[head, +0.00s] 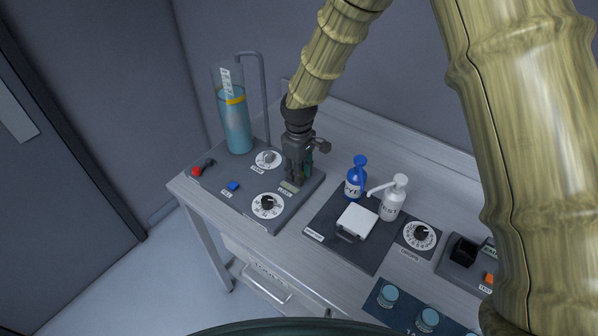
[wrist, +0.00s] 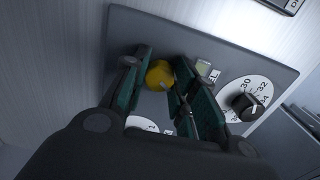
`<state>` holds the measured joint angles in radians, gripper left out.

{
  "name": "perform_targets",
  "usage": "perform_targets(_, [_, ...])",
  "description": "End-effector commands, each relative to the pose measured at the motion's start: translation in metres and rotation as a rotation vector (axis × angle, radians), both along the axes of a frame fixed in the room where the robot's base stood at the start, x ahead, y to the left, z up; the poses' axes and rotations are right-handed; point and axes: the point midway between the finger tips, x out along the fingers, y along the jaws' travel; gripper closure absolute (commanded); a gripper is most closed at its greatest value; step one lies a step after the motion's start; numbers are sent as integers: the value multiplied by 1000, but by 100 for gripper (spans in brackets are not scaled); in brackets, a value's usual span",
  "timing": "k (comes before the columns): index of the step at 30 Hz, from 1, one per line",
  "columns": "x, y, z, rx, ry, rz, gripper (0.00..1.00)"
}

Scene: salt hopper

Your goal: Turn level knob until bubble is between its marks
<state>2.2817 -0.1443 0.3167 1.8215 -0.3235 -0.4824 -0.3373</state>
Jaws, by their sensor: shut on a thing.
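A yellow knob (wrist: 160,75) stands on the grey panel (wrist: 125,25) in the wrist view. My gripper (head: 296,174) points down at the panel's right part in the head view and hides the knob there. In the wrist view its two green-padded fingers are around the knob, one on each side, shut on it. A small pale greenish level window (wrist: 204,68) lies just right of the knob, partly behind the right finger, with a label beside it. It also shows in the head view (head: 290,186) below the fingers. The bubble and its marks are too small to make out.
A numbered dial (head: 267,205) sits near the front of the panel, and another dial (head: 268,159) behind. A clear cylinder of blue liquid (head: 236,125) stands at the back left.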

Motion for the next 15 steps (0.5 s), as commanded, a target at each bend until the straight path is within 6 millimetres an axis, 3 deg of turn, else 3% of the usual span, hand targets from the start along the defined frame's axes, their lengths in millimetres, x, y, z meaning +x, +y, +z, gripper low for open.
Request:
perform_targets(10, [0,0,0,1,1,-32,96])
perform_targets(11, [0,0,0,1,0,-32,69])
perform_targets(14, [0,0,0,1,0,-31,51])
perform_targets(15, [0,0,0,1,0,-31,51])
